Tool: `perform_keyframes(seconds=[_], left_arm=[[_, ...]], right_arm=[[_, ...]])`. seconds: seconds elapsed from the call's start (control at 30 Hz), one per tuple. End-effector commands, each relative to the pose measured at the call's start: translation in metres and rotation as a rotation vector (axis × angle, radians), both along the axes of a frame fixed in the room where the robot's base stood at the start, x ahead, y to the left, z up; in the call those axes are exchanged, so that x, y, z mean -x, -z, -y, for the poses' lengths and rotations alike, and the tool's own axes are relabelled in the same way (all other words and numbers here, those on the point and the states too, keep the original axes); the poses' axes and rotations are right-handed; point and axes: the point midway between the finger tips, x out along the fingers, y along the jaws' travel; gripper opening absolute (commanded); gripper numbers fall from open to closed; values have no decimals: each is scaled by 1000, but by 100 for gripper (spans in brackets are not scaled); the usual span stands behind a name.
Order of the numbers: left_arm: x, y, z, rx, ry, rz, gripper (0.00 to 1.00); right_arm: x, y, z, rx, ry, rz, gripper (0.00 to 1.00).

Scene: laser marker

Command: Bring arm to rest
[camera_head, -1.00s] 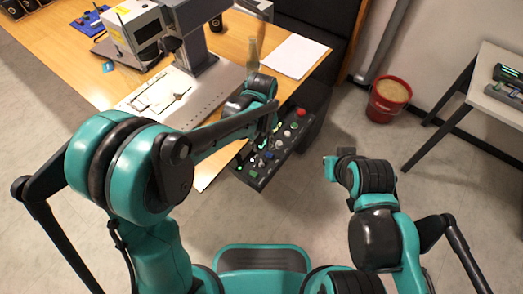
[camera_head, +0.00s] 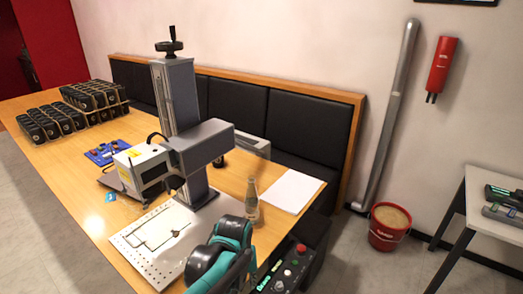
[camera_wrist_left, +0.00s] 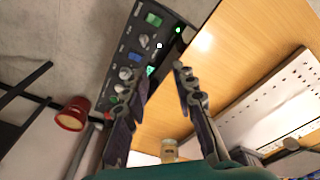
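My left arm (camera_head: 225,255) comes in at the bottom of the head view, in front of the laser marker's base plate; its fingers cannot be made out there. In the left wrist view my left gripper (camera_wrist_left: 160,76) is open, with a clear gap and nothing between its fingers. Beyond the fingers lies the dark control panel (camera_wrist_left: 128,55) with knobs and lit green buttons. In the head view the panel (camera_head: 287,276) is right of the arm, partly cut off by the lower edge. My right gripper is outside both current views.
The laser marker (camera_head: 178,105) stands on the wooden table (camera_head: 75,180). A bottle (camera_head: 252,201) and white paper (camera_head: 290,190) are near the arm. Black items (camera_head: 85,105) sit at the back left. A red bucket (camera_head: 389,227) and side table (camera_head: 490,225) stand right.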

Motion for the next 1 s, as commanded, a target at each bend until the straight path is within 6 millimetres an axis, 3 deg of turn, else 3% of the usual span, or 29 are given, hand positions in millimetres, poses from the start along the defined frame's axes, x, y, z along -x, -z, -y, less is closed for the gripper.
perform_keyframes(seconds=[0.03,0.2,0.5,0.7,1.0], left_arm=[[11,-12,-17,6,2,41,27],[43,-40,-61,10,32,191,27],[94,-51,-116,-47,77,424,27],[107,-49,-128,-75,91,488,27],[108,-49,-129,-78,92,493,27]], right_arm=[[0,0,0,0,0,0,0],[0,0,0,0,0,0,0],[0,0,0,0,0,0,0],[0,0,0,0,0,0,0],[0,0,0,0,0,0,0]])
